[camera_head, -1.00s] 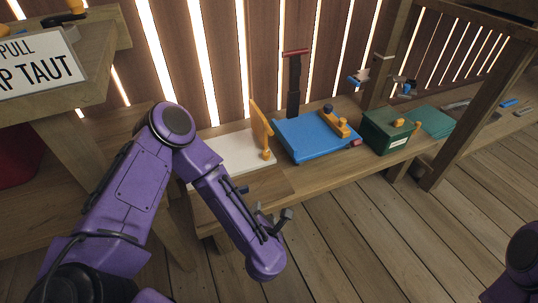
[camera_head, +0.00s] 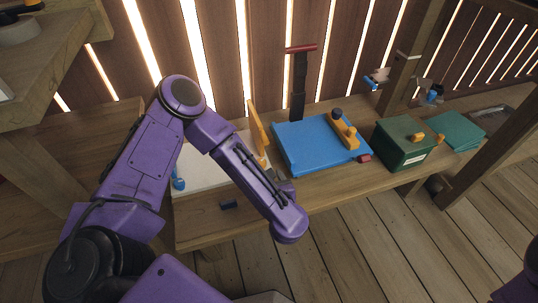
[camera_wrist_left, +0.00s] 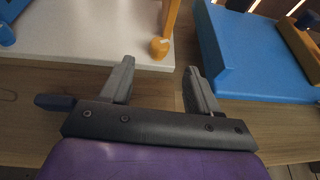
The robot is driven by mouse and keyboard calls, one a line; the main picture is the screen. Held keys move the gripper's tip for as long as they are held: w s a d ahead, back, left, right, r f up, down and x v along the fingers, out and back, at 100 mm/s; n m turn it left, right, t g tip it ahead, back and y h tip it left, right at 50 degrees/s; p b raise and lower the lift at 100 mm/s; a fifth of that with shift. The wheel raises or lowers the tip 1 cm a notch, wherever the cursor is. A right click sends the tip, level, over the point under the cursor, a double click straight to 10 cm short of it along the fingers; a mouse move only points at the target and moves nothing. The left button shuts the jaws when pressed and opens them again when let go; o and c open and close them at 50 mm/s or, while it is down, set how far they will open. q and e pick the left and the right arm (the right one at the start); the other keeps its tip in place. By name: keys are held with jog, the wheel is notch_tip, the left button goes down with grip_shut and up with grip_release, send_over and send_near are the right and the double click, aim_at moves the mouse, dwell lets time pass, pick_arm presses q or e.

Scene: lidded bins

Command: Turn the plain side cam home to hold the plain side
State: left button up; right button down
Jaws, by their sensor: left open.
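A white board (camera_head: 215,173) lies on the bench, with a tall orange upright (camera_head: 257,132) at its right end. In the left wrist view an orange rounded knob (camera_wrist_left: 159,47) sits at the foot of the orange upright (camera_wrist_left: 171,14), by the near right corner of the white board (camera_wrist_left: 90,30). I cannot tell which piece is the plain side cam. My left gripper (camera_wrist_left: 158,72) is open and empty, with the knob just beyond its fingertips and apart from them. In the head view the left gripper (camera_head: 283,181) is partly hidden by my forearm.
A blue board (camera_head: 310,146) with an orange bar (camera_head: 343,132) lies right of the white one. A green box (camera_head: 402,148) stands farther right. A small dark blue piece (camera_head: 229,204) shows at the bench front. Open deck lies in front.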

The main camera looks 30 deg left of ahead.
aim_at(261, 161)
pick_arm(q)
jog(key=b+x, duration=0.3)
jog(key=x, duration=0.6)
jog(key=shift+w+a+f, duration=0.1)
jog(key=shift+w+a, duration=0.15)
jog(key=c, duration=1)
